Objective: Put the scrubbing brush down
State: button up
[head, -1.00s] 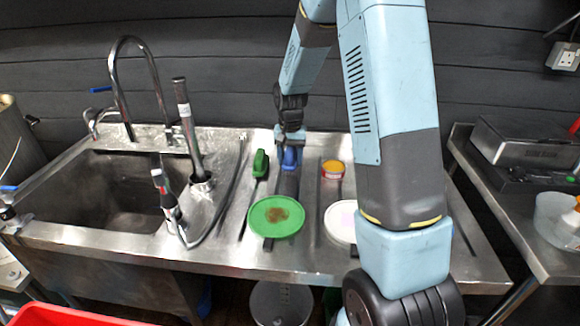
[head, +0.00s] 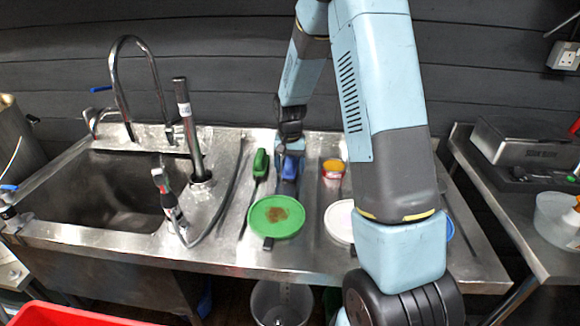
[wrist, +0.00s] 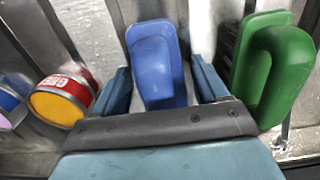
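The blue scrubbing brush (head: 290,169) is between my gripper's fingers, low over the ribbed steel drainboard (head: 228,235) to the right of the sink. In the wrist view its blue top (wrist: 158,72) fills most of the space between the two fingers. The brush looks upright. Its underside is hidden, so I cannot tell whether it touches the steel.
A green brush (head: 260,163) stands close on the left. A red and yellow tub (head: 333,169) is on the right. A green round lid (head: 277,216) and a white one (head: 341,221) lie in front. The sink (head: 110,195) is at left.

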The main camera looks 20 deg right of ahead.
jog(key=shift+o, duration=0.4)
jog(key=shift+r, duration=0.1)
jog(key=shift+r, duration=0.3)
notch_tip(320, 180, up, 12)
jog(key=shift+f, duration=0.15)
jog(key=s+r+n+t, duration=0.1)
jog(key=s+r, duration=0.4)
jog(key=s, duration=0.5)
jog(key=s+r+n+t, duration=0.2)
jog(key=s+r, duration=0.4)
jog(key=s, duration=0.5)
jog(key=s+r+n+t, duration=0.1)
jog(key=s+r+t, duration=0.1)
jog(key=s+r, duration=0.4)
jog(key=s, duration=0.5)
jog(key=shift+d+t, duration=0.3)
jog(key=shift+o, duration=0.4)
